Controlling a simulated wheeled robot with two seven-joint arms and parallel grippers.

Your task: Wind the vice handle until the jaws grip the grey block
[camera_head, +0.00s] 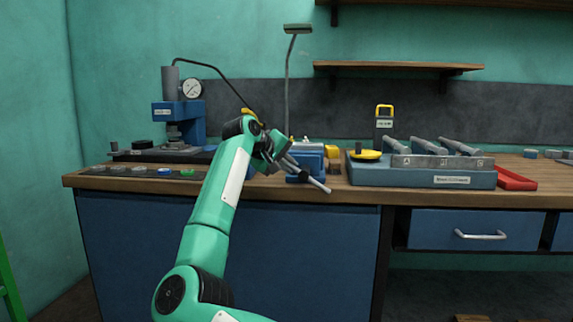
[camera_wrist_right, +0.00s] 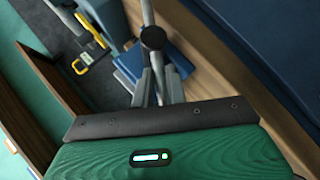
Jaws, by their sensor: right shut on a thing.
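The blue vice (camera_head: 307,162) stands at the front edge of the workbench in the head view, partly behind my right gripper (camera_head: 284,163). Its thin grey handle (camera_head: 317,183) slants down to the right, past the bench edge. In the right wrist view, my right gripper (camera_wrist_right: 158,78) is shut on the handle (camera_wrist_right: 148,12), close to a dark round hub (camera_wrist_right: 153,38). Blue parts of the vice lie behind the fingers there. I cannot make out the grey block or the gap between the jaws. My left gripper is not in view.
A blue press with a dial gauge (camera_head: 192,89) stands at the left. A blue-grey fixture (camera_head: 425,178) with angled grey pieces sits right of the vice, beside a red tray (camera_head: 515,180). A lamp (camera_head: 288,90) rises behind the vice. Shelves hang above.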

